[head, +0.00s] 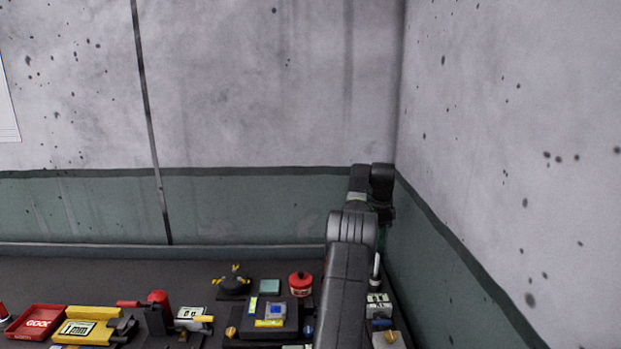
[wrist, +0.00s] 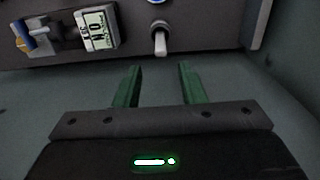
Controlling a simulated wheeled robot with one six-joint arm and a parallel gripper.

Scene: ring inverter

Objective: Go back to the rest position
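My gripper (wrist: 159,84) shows in the wrist view with its two green fingers apart and nothing between them. Just beyond the fingertips, and not touching them, is a pale grey lever or peg (wrist: 160,42) on a dark panel. In the head view my arm reaches forward at the right, close to the corner of the walls. My gripper's fingers are mostly hidden there behind my arm.
A dark bench (head: 60,272) carries a red tray (head: 38,322), a yellow meter (head: 88,328), a red round container (head: 300,283) and a black device with yellow parts (head: 234,281). A digital display (wrist: 97,28) sits left of the lever. The right wall (head: 510,150) is close to my arm.

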